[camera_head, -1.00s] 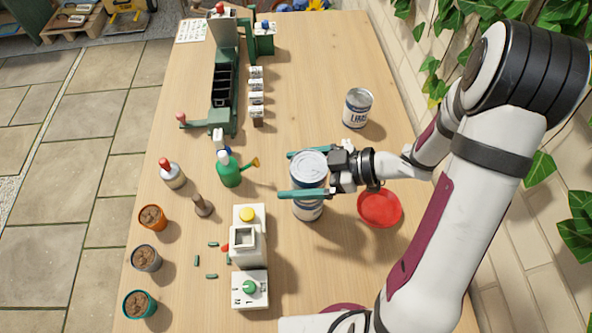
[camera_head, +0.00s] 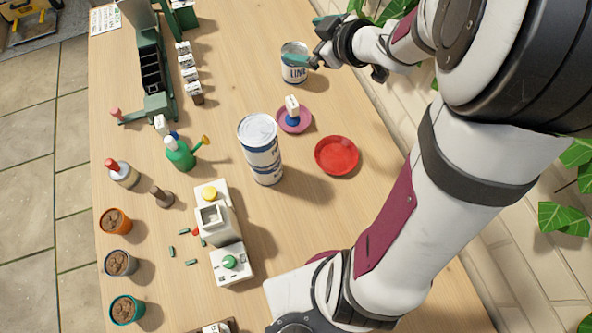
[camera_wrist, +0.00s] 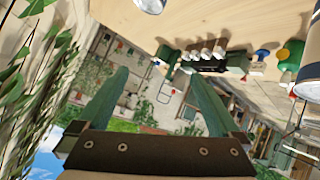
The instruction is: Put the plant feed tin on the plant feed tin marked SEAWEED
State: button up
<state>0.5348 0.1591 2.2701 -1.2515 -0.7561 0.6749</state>
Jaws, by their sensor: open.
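A white and blue plant feed tin (camera_head: 258,132) stands upright on a second tin (camera_head: 267,175) in the middle of the table. The lower tin's label is mostly hidden, and I cannot read its marking. A third tin marked LIME (camera_head: 294,68) stands apart at the back. My gripper (camera_head: 309,38) is open and empty beside and above the LIME tin, away from the stack. In the wrist view my gripper (camera_wrist: 155,82) shows spread green fingers with nothing between them. A tin (camera_wrist: 310,70) is cut off at that view's right edge.
A red saucer (camera_head: 337,168) lies right of the stack. A magenta saucer (camera_head: 307,127) holds a blue and white item. A green watering can (camera_head: 181,155), a white boxy device (camera_head: 216,233) and several pots stand left. Ivy and a wall border the right.

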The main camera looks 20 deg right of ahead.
jog(key=s+d+r+m+g+h, duration=0.2)
jog(key=s+d+m+h, duration=0.2)
jog(key=s+m+h, duration=0.35)
jog(key=s+a+f+m+g+y, duration=0.2)
jog(key=s+a+m+g+y, duration=0.1)
jog(key=s+a, duration=0.5)
jog(key=s+a+f+m+g+y, duration=0.1)
jog(key=s+a+m+g+y, duration=0.2)
jog(key=s, duration=1.1)
jog(key=a+g, duration=0.3)
jog(key=a, duration=0.3)
jog(key=shift+f, duration=0.35)
